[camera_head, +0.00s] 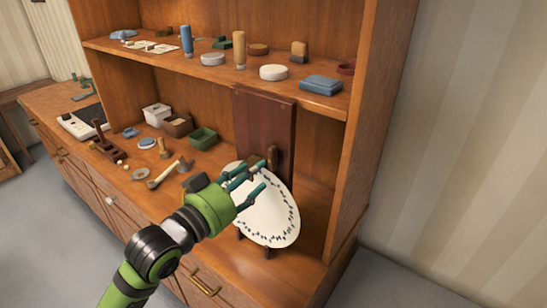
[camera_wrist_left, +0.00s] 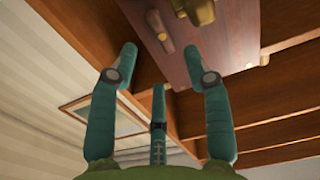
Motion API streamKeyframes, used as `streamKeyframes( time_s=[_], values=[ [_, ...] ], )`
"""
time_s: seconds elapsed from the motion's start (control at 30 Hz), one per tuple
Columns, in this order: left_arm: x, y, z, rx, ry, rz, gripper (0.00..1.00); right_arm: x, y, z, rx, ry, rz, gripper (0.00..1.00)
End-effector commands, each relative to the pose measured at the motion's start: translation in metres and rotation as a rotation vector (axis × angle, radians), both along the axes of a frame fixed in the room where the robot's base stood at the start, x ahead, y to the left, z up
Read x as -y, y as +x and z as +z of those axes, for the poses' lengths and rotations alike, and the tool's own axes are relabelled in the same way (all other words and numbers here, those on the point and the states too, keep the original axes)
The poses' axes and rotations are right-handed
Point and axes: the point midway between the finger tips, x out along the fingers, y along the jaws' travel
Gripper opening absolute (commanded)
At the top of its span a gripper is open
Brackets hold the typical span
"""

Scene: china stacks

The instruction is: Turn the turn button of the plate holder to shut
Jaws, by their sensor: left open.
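The plate holder (camera_head: 262,112) is a dark reddish wooden board standing upright on the cabinet's counter. A white oval plate (camera_head: 275,222) with a dark patterned rim stands against its front. The turn button (camera_head: 273,156) looks like a small brownish bar on the board near the plate's upper edge; its exact angle is hard to tell. My left gripper (camera_head: 254,178) is open and empty in front of the plate's upper part, close to the button, and covers part of the plate. In the left wrist view, its spread fingers (camera_wrist_left: 158,62) are below the board (camera_wrist_left: 228,40) and a rounded wooden piece (camera_wrist_left: 160,30).
A shelf (camera_head: 215,72) with small boxes, discs and bottles runs above the counter. A green box (camera_head: 203,138), a brown box (camera_head: 177,125) and several small tools lie left of the holder. The cabinet's side wall (camera_head: 358,130) stands close on the right.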

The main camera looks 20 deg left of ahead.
Motion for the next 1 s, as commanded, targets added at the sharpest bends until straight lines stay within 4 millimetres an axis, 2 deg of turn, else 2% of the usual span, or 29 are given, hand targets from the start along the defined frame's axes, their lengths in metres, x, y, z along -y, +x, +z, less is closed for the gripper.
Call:
streamKeyframes(
  time_s=[0.4, 0.77, 0.8, 0.87, 0.9, 1.0],
  values=[
    [0.020, 0.054, 0.002, -0.001, -0.002, 0.000, 0.49, 0.007, -0.009, 0.023, -0.014, -0.009, -0.003, 0.00],
    [0.022, 0.061, -0.001, -0.001, 0.000, 0.000, 0.49, 0.007, -0.005, 0.023, -0.008, -0.010, -0.005, 0.00],
    [0.022, 0.061, -0.001, -0.001, 0.000, 0.000, 0.41, 0.007, -0.005, 0.023, -0.008, -0.010, -0.005, 0.00],
    [0.022, 0.061, -0.001, -0.001, 0.000, 0.000, 0.17, 0.007, -0.005, 0.023, -0.008, -0.010, -0.005, 0.00],
    [0.022, 0.061, -0.001, -0.001, 0.000, 0.000, 0.01, 0.007, -0.004, 0.024, -0.007, -0.009, -0.005, 0.00],
    [0.022, 0.061, -0.001, -0.001, 0.000, 0.000, 0.00, 0.007, -0.004, 0.024, -0.007, -0.009, -0.004, 0.00]
  ],
)
